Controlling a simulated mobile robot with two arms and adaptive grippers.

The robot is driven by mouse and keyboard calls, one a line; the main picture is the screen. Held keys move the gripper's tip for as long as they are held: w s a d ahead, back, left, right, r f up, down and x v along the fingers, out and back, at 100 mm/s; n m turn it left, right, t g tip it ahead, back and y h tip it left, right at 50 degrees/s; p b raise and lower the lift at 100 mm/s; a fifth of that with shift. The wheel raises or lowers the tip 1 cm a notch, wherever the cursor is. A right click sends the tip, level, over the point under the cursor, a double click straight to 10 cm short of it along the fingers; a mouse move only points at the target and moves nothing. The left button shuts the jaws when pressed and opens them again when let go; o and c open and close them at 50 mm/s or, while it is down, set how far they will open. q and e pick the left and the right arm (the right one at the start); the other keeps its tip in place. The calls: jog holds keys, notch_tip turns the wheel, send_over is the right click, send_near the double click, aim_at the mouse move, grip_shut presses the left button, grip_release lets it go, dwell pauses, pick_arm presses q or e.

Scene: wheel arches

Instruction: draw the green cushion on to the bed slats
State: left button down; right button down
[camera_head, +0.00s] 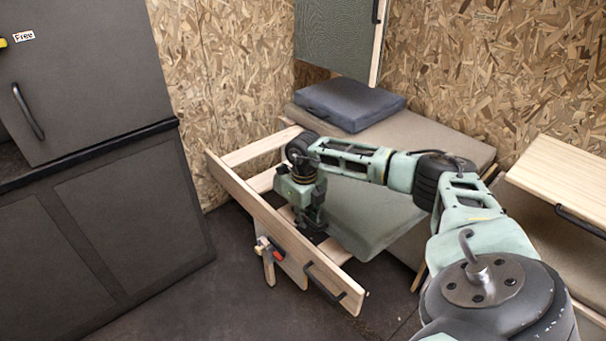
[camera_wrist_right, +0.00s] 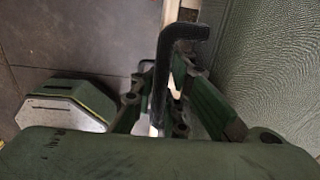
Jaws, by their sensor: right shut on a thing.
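The green cushion (camera_head: 370,215) lies flat beside the beige bench top, its left part over the pull-out bed slats (camera_head: 262,180). It also fills the right side of the wrist view (camera_wrist_right: 275,60). My right gripper (camera_head: 310,225) points down at the cushion's left edge, just inside the frame's front board. In the wrist view the right gripper (camera_wrist_right: 157,105) is shut around a black bent handle (camera_wrist_right: 165,75), whose upper end turns towards the cushion. The arm hides part of the cushion, and the join of handle and cushion is not clear. My left gripper is not in view.
The front board (camera_head: 245,200) has a black handle (camera_head: 325,283) and a red-and-black latch (camera_head: 270,250). A dark blue cushion (camera_head: 350,103) lies on the beige bench top (camera_head: 440,140). A grey cabinet (camera_head: 110,220) stands left, with dark floor between. A wooden shelf (camera_head: 565,175) is at right.

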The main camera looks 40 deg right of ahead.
jog(key=c, duration=1.7)
grip_release()
jog(key=shift+o, duration=0.2)
jog(key=shift+r, duration=0.15)
notch_tip(320, 180, up, 12)
